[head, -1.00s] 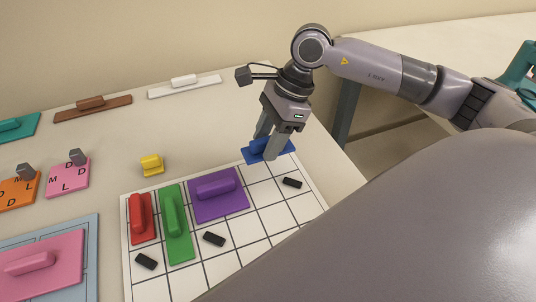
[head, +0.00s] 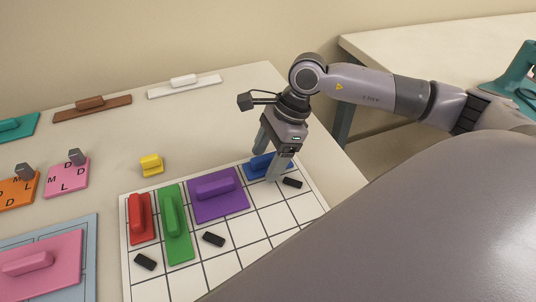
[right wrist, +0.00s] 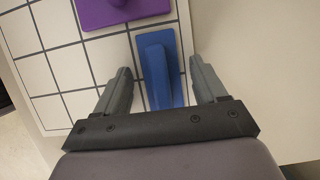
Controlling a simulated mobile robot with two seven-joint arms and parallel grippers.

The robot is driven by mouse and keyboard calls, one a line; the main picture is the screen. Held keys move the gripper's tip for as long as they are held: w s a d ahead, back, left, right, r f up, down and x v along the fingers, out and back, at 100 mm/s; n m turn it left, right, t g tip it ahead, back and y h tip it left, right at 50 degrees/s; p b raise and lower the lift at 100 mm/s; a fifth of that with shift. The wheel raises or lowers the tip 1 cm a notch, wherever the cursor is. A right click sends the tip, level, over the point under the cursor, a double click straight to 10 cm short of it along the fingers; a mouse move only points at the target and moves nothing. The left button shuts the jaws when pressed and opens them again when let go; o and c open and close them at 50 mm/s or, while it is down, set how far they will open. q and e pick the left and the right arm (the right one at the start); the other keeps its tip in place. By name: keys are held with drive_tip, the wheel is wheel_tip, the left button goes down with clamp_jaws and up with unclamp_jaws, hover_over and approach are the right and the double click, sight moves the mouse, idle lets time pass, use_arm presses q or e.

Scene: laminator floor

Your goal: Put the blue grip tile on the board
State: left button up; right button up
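The blue grip tile (head: 256,168) lies flat at the far right corner of the white gridded board (head: 262,227), beside the purple tile. It also shows in the right wrist view (right wrist: 158,65), with its raised grip on top, close inside the board's edge. My right gripper (head: 266,165) is over the blue tile. Its fingers (right wrist: 160,88) are spread on either side of the tile, with a gap to its grip, so it is open and holds nothing. The fingers hide part of the tile in the head view. My left gripper is not in view.
Red (head: 141,219), green (head: 175,225) and purple (head: 218,195) tiles lie on the board, with small black blocks (head: 214,239) among free cells. A yellow piece (head: 151,165) stands behind the board. Pink and orange lettered tiles lie to the left.

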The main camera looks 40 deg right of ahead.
drive_tip(key=v, duration=1.2)
drive_tip(key=shift+r, duration=0.15)
drive_tip(key=shift+d, duration=0.1)
